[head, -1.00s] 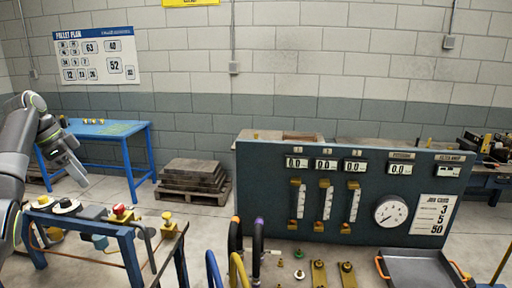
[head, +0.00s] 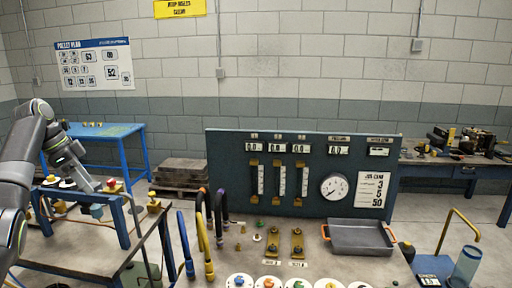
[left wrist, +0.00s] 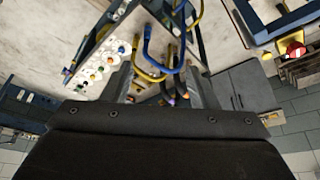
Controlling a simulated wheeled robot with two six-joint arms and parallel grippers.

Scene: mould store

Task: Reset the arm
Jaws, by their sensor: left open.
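My left arm comes in from the left in the head view, bent at a dark elbow. Its grey left gripper (head: 88,182) points down and to the right, above the small blue-framed stand with knobs at the left. It looks empty, with its jaws apart; the fingertips are small and hard to make out against the stand. In the left wrist view a broad dark part of my own wrist fills the bottom, and nothing is seen held. My right gripper is in neither view.
A blue panel (head: 228,190) with gauges stands behind the bench. Blue, yellow and dark hoses (head: 205,240) rise on its left. A grey tray (head: 360,237) lies at its right. A blue table (head: 110,131) and stacked slabs (head: 184,170) stand farther back.

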